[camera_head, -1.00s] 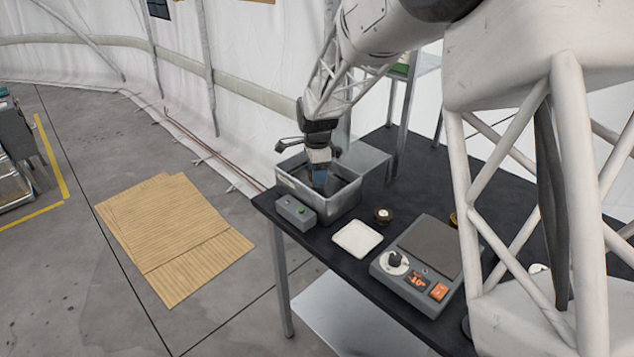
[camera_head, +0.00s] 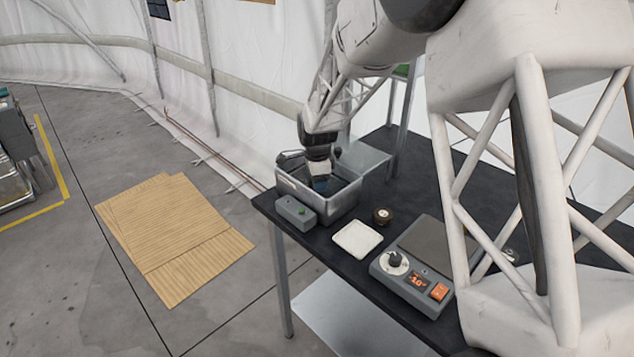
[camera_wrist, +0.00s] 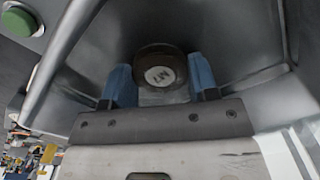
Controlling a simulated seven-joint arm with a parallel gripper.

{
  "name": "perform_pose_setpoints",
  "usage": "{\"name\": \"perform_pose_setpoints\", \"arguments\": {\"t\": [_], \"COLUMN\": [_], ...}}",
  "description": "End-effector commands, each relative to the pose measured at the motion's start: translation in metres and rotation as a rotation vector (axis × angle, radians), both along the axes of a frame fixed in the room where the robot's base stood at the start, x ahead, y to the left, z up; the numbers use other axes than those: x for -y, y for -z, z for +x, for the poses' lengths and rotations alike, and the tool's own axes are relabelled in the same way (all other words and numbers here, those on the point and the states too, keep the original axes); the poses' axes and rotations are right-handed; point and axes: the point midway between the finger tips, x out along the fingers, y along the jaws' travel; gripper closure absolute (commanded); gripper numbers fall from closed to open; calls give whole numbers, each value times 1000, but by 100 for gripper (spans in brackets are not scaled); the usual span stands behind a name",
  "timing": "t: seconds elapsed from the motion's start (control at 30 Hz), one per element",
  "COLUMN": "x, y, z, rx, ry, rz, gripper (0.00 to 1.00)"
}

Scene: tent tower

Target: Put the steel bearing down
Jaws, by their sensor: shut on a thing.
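My gripper (camera_wrist: 160,92) is shut on the steel bearing (camera_wrist: 163,66), a dark ring with a pale marked centre, held between the blue fingers in the wrist view. In the head view my gripper (camera_head: 321,184) reaches down inside a grey metal bin (camera_head: 329,209) at the table's left corner. The bin's walls surround it. The bearing is hidden there by the fingers and bin wall. Whether the bearing touches the bin floor cannot be told.
A grey box with a green button (camera_head: 296,212) stands against the bin's front.

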Motion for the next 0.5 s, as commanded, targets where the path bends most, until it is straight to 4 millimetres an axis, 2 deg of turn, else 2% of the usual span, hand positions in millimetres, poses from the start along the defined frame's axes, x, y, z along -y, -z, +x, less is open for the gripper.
{"name": "perform_pose_setpoints", "arguments": {"t": [0.27, 0.3, 0.43, 0.5], "x": [0, 0, 0, 0], "y": [3, 3, 3, 3], "z": [0, 0, 0, 0], "rx": [0, 0, 0, 0], "ry": [0, 0, 0, 0], "rz": [0, 0, 0, 0], "gripper": [74, 40, 21, 21]}}
